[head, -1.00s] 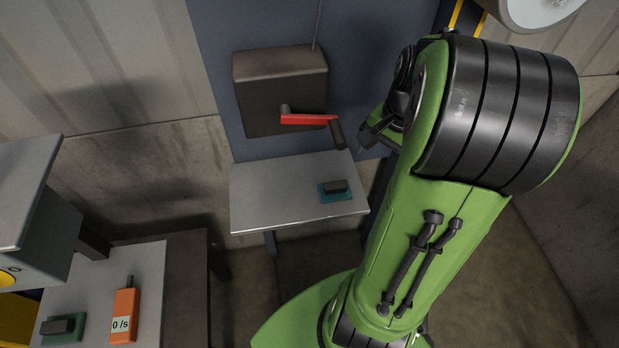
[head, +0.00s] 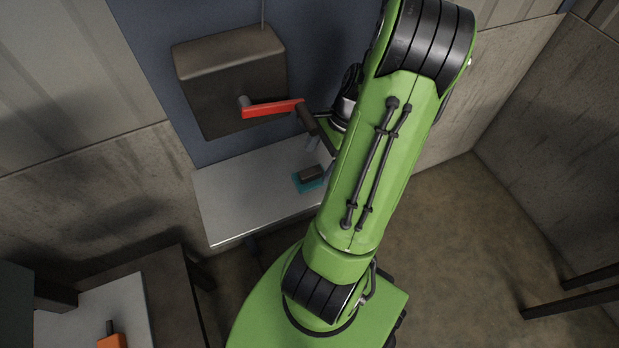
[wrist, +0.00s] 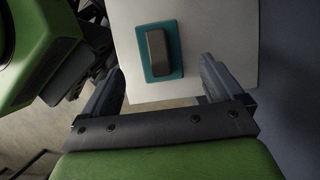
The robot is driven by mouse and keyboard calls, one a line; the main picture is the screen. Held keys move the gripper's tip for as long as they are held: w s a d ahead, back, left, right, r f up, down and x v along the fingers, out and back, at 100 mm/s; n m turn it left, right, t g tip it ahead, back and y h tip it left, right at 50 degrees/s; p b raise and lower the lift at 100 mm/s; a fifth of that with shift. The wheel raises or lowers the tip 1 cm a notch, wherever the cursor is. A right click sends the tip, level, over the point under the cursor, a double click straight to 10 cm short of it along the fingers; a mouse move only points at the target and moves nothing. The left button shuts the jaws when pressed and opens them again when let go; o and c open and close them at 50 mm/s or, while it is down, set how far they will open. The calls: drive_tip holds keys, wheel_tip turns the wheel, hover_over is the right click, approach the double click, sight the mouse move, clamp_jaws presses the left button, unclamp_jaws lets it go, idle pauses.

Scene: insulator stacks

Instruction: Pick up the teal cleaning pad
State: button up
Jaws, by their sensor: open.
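The teal cleaning pad (head: 309,186) lies flat on the pale shelf (head: 240,195) under the crank box, with a dark grey block-shaped grip on top. In the wrist view the pad (wrist: 146,62) lies beyond my gripper (wrist: 160,80), roughly between the lines of its two fingers. The fingers are apart and nothing is between them. In the head view the gripper (head: 313,148) is mostly hidden by my green arm, close above the pad's far side. I cannot tell the exact gap between fingertips and pad.
A dark box (head: 230,75) with a red crank handle (head: 272,108) is on the wall just above the shelf, close to my gripper. A lower table (head: 95,310) with an orange device (head: 112,341) stands at lower left. The left part of the shelf is clear.

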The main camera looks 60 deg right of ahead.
sight(311, 171)
drive_tip(key=shift+w+a+f, duration=0.2)
drive_tip(key=shift+a, duration=0.25)
drive_tip(key=b+x, duration=0.2)
drive_tip(key=x, duration=0.2)
drive_tip(key=shift+w+a+f, duration=0.15)
drive_tip(key=shift+f, duration=0.2)
drive_tip(key=shift+r, duration=0.1)
drive_tip(key=c, duration=1.1)
drive_tip(key=shift+c, duration=0.2)
drive_tip(key=shift+r, duration=0.1)
drive_tip(key=r, duration=0.1)
drive_tip(key=r+p, duration=0.2)
drive_tip(key=shift+d+r, duration=0.3)
drive_tip(key=shift+r, duration=0.1)
drive_tip(key=s+d+p, duration=0.3)
drive_tip(key=s+d, duration=0.6)
drive_tip(key=d, duration=0.6)
drive_tip(key=shift+f, duration=0.25)
drive_tip(key=shift+s, duration=0.1)
